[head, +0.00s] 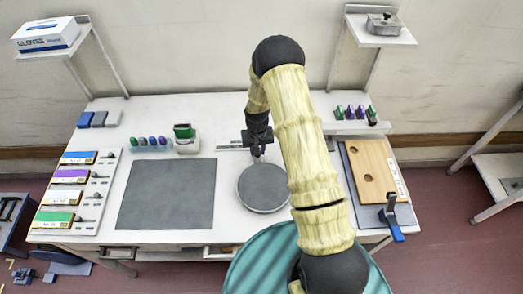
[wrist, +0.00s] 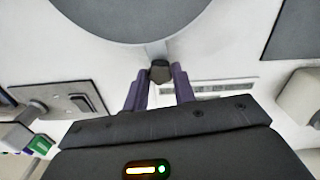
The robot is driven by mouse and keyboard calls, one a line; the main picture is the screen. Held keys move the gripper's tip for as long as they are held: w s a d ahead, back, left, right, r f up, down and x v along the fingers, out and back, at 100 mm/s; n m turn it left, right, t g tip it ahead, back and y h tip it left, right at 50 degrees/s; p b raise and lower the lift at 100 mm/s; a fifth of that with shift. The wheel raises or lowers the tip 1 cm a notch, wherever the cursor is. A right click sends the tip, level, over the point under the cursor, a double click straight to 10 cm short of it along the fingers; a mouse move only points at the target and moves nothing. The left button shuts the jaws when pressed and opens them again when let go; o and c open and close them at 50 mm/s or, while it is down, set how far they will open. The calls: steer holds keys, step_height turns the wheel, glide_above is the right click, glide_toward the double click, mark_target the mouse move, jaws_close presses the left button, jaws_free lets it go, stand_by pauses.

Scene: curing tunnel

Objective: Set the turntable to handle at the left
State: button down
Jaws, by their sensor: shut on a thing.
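The turntable (head: 264,187) is a round grey disc on the white table, right of the large dark grey mat. In the wrist view its disc (wrist: 140,14) fills the top edge. A short pale arm with a dark handle knob (wrist: 159,71) sticks out from its rim. In the head view this handle is on the far side of the disc, mostly hidden by my gripper (head: 258,153). In the wrist view my gripper (wrist: 159,80) has its two purple fingers on either side of the knob, shut on it.
The dark grey mat (head: 166,194) lies left of the turntable. A green-topped box (head: 185,140) and a row of coloured pieces (head: 151,142) stand behind it. A wooden board (head: 371,171) with a blue-handled clamp (head: 391,217) is at the right. My arm hides the table between.

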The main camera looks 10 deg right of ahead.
steer(key=shift+a+f+n, duration=0.1)
steer(key=shift+a+n, duration=0.3)
steer(key=shift+a, duration=0.1)
steer(key=a+n+b, duration=0.1)
steer(key=a+n, duration=0.1)
steer(key=s+a+n+b, duration=0.1)
steer(key=a+n, duration=0.1)
steer(key=s+a+n+b, duration=0.1)
steer(key=a+n, duration=0.1)
steer(key=shift+a+b, duration=0.3)
steer(key=shift+b, duration=0.05)
steer(key=s+a+n+b, duration=0.1)
steer(key=s+a+n, duration=0.1)
steer(key=s+n, duration=0.1)
steer(key=s+a+n+b, duration=0.1)
steer(key=s+a+n, duration=0.2)
steer(key=n, duration=0.1)
steer(key=shift+s+a+n+b, duration=0.15)
steer(key=shift+s+a+n, duration=0.1)
steer(key=shift+s+n, duration=0.45)
steer(key=shift+s+a+n+b, duration=0.15)
steer(key=shift+s+a+n, duration=0.05)
steer(key=shift+s+n, duration=0.45)
steer(key=c, duration=1.1)
jaws_free()
steer(key=shift+c, duration=0.2)
steer(key=shift+r, duration=0.2)
